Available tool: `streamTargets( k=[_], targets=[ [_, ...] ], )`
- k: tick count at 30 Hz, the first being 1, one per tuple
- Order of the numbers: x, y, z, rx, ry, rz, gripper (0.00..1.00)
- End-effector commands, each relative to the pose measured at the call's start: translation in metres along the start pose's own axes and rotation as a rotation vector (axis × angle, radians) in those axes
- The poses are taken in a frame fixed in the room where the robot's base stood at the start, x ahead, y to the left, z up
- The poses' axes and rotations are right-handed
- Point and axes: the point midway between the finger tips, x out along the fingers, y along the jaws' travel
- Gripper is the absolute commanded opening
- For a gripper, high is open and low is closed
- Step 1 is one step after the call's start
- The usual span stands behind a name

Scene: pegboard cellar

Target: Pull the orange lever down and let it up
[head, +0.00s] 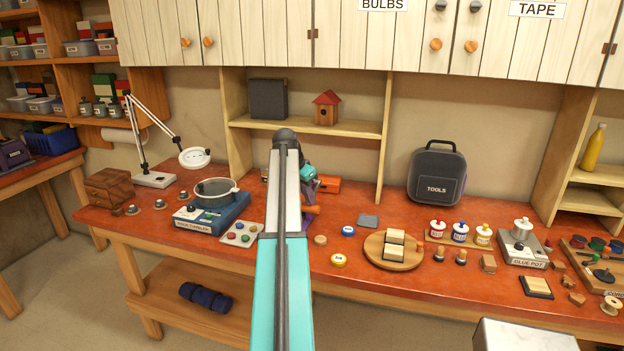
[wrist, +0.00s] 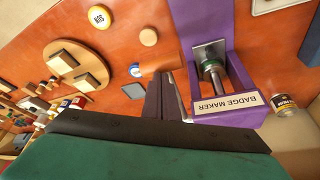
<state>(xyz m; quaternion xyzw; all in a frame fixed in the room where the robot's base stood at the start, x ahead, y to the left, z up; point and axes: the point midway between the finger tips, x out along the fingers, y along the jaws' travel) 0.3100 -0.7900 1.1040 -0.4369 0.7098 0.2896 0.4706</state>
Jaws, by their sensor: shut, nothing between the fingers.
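The badge maker (wrist: 226,110) shows in the wrist view as a purple frame with a printed label and a metal press part inside. In the head view my arm hides most of it. An orange piece (head: 328,185) shows just right of my arm there; I cannot tell whether it is the lever. In the head view my arm mostly hides the gripper.
A blue boxed device with a bowl (head: 212,212) and a button card (head: 242,233) stand left of my arm. A round wooden board (head: 393,262) with blocks, several jars and a glue pot (head: 522,247) stand right. A shelf with a birdhouse (head: 326,108) is behind.

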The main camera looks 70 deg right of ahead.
Motion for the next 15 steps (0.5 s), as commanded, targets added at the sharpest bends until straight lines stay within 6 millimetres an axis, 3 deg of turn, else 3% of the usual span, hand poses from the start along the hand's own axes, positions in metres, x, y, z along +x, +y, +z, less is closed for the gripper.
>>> streamTargets(
  k=[15],
  targets=[
    [0.012, -0.002, 0.002, 0.0, 0.0, 0.0, 0.0]
  ],
)
